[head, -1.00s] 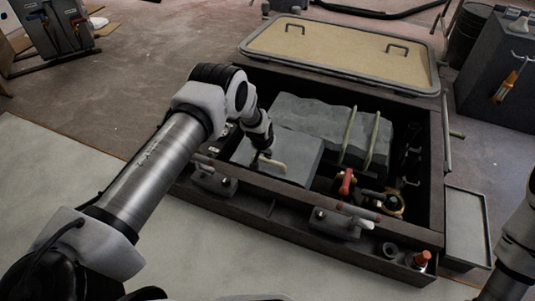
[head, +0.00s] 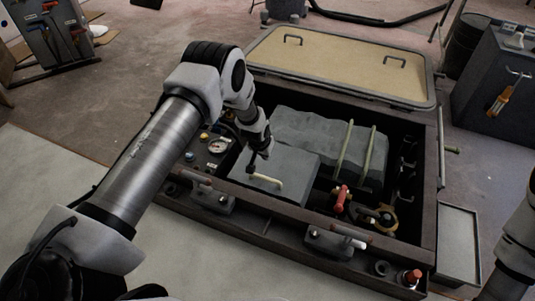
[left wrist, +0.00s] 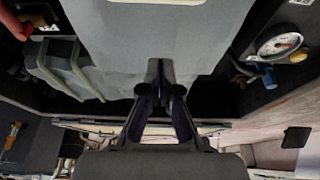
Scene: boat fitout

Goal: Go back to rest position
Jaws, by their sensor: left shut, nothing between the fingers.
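My left gripper (head: 253,166) points down over the open dark bay (head: 300,212) in the head view. It is shut and empty, just above and behind a cream handle (head: 267,182) on a flat grey lid (head: 292,164). In the left wrist view its closed fingertips (left wrist: 160,68) show against the grey lid (left wrist: 165,30), with part of the handle at the top edge. I cannot tell the exact gap to the lid. My right arm shows only partly at the right edge; its gripper is out of view.
A grey block under two greenish straps (head: 345,148) lies behind the lid. A red-handled valve (head: 341,197) is to its right, a gauge (head: 219,146) to its left. A tan hatch panel (head: 345,62) lies behind the bay. Pale floor is clear in front.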

